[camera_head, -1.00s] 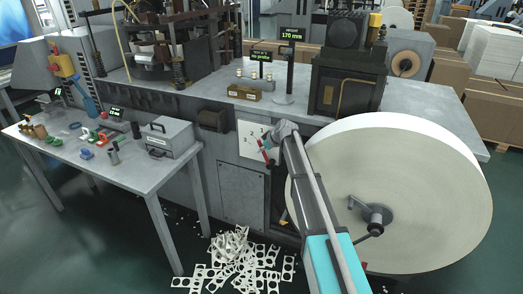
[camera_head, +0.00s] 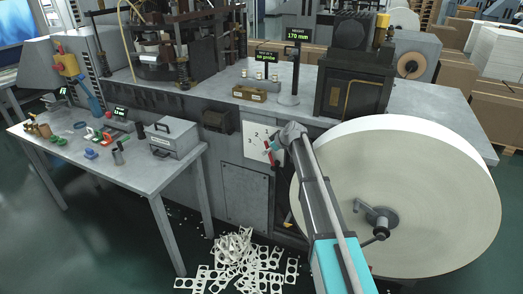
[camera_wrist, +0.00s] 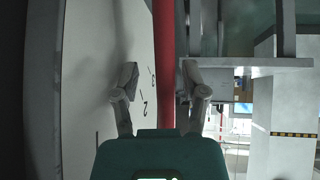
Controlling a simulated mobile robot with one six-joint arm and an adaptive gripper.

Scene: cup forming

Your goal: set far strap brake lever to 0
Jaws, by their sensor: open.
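A red lever (camera_wrist: 164,60) runs upright through the middle of the wrist view, between the two fingers of my gripper (camera_wrist: 160,74). The fingers stand apart on either side of it, with a visible gap at each side. A white scale plate (camera_wrist: 105,50) with black numbers lies behind and left of the lever; a 2 and a 3 are readable. In the head view the plate (camera_head: 254,137) is on the machine front, with part of the red lever (camera_head: 270,157) at its right edge.
A large paper roll (camera_head: 430,190) with a crank stands just right of my arm. Punched paper scrap (camera_head: 235,258) lies on the floor below. A grey side table (camera_head: 130,180) with small parts and a metal case (camera_head: 176,138) stands at left.

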